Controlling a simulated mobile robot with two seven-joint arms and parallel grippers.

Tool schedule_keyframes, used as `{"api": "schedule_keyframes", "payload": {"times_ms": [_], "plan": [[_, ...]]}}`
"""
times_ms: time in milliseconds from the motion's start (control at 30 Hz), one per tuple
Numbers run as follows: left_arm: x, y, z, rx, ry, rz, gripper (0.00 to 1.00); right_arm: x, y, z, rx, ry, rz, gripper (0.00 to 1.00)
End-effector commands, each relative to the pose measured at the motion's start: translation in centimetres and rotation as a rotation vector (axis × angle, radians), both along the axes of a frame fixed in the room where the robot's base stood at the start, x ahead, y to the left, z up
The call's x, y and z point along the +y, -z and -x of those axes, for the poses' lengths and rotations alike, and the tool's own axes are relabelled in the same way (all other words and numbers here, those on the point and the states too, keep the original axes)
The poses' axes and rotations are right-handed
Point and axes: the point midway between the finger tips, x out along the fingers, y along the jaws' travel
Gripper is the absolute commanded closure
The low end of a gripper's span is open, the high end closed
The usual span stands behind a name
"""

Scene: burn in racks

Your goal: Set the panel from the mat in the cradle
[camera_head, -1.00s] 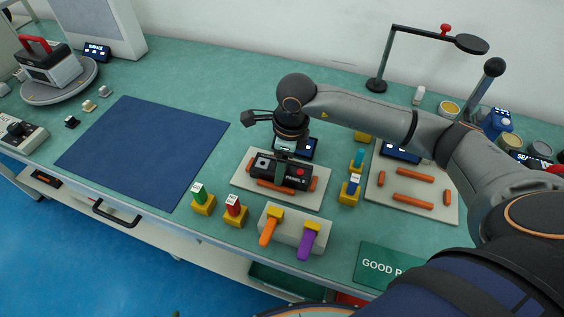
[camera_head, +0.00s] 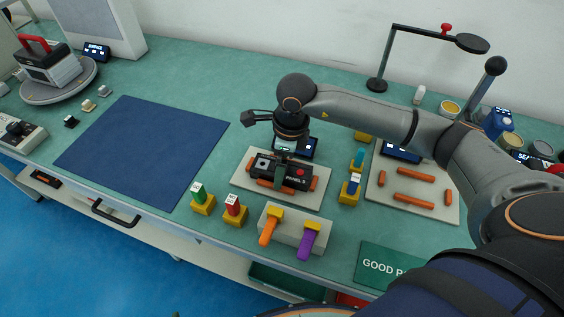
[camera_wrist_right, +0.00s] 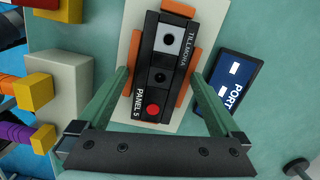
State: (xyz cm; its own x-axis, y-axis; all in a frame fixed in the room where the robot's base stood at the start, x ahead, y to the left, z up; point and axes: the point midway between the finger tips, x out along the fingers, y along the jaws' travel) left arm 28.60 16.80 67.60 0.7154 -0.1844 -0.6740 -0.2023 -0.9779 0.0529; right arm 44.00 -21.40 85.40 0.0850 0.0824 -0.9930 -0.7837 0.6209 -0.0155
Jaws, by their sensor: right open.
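The panel (camera_head: 268,168), a black box marked PANEL 5 with a red button, lies in the cradle (camera_head: 312,201), a pale plate with orange blocks around the panel. The wrist view shows the panel (camera_wrist_right: 158,90) between orange blocks on the pale plate (camera_wrist_right: 127,42). My right gripper (camera_wrist_right: 158,76) is open over the panel, one finger along each long side with a visible gap. In the head view the right gripper (camera_head: 283,172) points down at the panel. The blue mat (camera_head: 140,150) at left is bare. My left gripper is out of view.
A second pale plate with orange blocks (camera_head: 417,200) lies at right. Red (camera_head: 233,207) and green (camera_head: 199,194) pieces on yellow blocks, and a block with orange and purple levers (camera_head: 290,228), stand in front. A PORT display (camera_wrist_right: 228,83) is close beside the cradle.

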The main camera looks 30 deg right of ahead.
Motion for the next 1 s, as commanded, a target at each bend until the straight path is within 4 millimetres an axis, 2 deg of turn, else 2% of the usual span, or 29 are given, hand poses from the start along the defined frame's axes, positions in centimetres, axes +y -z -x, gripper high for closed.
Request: {"api": "schedule_keyframes", "payload": {"times_ms": [67,167,500,700,1000], "plan": [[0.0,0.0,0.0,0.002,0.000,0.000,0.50,0.0,0.0,0.0,0.001,0.000,0.001,0.00],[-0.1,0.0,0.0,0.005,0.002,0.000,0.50,-0.1,-1.0,0.0,-0.003,0.000,-0.001,0.00],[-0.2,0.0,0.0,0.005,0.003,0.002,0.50,-0.7,-8.2,0.6,-0.005,-0.001,0.000,0.00],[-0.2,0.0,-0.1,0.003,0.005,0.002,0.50,-0.9,-11.4,0.9,-0.004,0.000,-0.001,0.00],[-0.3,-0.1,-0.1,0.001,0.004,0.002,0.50,-1.0,-12.5,1.1,-0.001,0.000,0.000,0.00]]}}
